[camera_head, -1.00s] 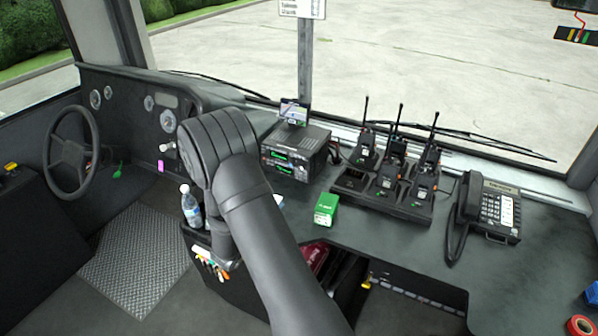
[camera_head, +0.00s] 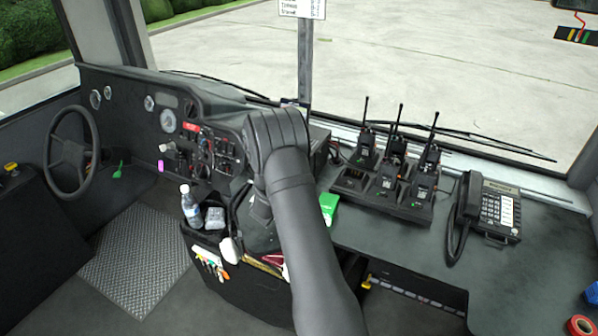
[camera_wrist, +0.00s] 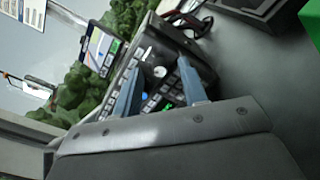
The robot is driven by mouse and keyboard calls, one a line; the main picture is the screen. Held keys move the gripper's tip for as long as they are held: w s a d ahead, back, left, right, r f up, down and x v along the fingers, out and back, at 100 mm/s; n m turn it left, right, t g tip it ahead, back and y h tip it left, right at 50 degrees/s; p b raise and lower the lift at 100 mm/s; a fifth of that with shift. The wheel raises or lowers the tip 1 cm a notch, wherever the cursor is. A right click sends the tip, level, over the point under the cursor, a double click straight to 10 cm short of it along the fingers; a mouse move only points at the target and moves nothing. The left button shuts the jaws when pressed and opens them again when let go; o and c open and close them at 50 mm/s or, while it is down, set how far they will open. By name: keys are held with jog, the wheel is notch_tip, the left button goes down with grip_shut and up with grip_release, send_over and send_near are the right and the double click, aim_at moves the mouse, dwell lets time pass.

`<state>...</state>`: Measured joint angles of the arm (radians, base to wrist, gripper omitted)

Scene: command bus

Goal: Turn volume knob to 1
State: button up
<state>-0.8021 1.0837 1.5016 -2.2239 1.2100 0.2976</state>
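The radio unit (camera_wrist: 205,66) is a dark box with rows of light buttons and a round pale knob (camera_wrist: 160,71) on its face. I cannot read any knob setting or tell whether this is the volume knob. In the wrist view my gripper (camera_wrist: 159,64) has two blue-grey fingers apart, pointing at the radio face, with the knob showing between them. I cannot tell whether they touch the face. In the head view my arm hides the gripper and most of the radio; only the radio's right side (camera_head: 320,146) shows.
A small screen (camera_wrist: 100,48) stands by the radio. A charging rack (camera_head: 400,207) with several handheld radios and a desk phone (camera_head: 494,211) stand to the right. A green box (camera_head: 328,205) is close to my arm. A bottle (camera_head: 190,209) stands left.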

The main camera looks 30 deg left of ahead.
jog(key=shift+w, duration=0.2)
jog(key=shift+c, duration=0.2)
grip_shut()
jog(key=shift+n, duration=0.3)
jog(key=n, duration=0.4)
jog(key=shift+f, duration=0.1)
jog(key=shift+d+n, duration=0.1)
jog(key=shift+n, duration=2.4)
